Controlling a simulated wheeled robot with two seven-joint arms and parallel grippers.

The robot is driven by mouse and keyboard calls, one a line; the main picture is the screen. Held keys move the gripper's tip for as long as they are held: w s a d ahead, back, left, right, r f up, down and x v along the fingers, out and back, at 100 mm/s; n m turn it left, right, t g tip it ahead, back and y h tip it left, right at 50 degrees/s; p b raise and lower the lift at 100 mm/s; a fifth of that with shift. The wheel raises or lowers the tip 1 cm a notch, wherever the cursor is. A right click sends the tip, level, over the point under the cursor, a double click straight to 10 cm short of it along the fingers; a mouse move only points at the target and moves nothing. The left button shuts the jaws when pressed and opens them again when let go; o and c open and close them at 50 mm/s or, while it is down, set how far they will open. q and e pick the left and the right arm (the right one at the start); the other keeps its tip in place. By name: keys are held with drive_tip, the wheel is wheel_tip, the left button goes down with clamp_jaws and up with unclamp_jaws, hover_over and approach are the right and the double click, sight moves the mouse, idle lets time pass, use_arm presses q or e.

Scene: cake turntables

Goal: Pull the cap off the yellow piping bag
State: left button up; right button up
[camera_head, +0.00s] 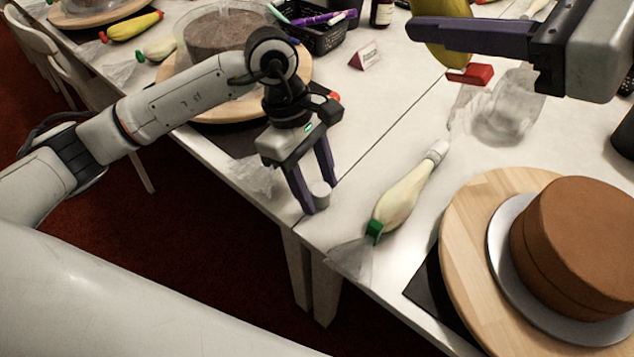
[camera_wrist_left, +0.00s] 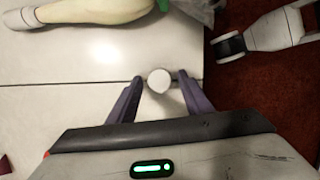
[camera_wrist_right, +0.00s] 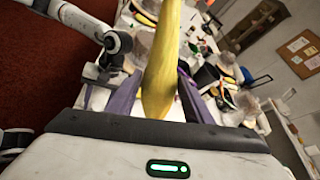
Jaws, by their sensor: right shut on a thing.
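The yellow piping bag (camera_head: 447,40) hangs at the top of the head view, with a red clip (camera_head: 470,75) and clear plastic at its lower end. Its upper end is out of the head view. My right gripper (camera_wrist_right: 152,78) is shut on the bag, which also shows in the right wrist view (camera_wrist_right: 160,85). A small pale cap (camera_head: 320,193) is between the fingertips of my left gripper (camera_head: 318,188), low near the table's front edge. In the left wrist view the cap (camera_wrist_left: 158,80) shows slight gaps to both fingers, so the left gripper looks open around it.
A pale piping bag (camera_head: 400,205) with a green clip and whitish cap lies right of my left gripper. A brown cake (camera_head: 580,245) stands on a wooden turntable (camera_head: 462,215) at right. Another cake on a turntable (camera_head: 297,88) and a black basket (camera_head: 325,38) are behind.

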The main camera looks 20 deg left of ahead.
use_arm(q)
drive_tip(key=shift+r, duration=0.15)
use_arm(e)
drive_tip(key=shift+r, duration=0.15)
use_arm(q)
drive_tip(key=shift+r+p, duration=1.45)
drive_tip(key=shift+r, duration=1.45)
use_arm(e)
drive_tip(key=shift+r, duration=1.35)
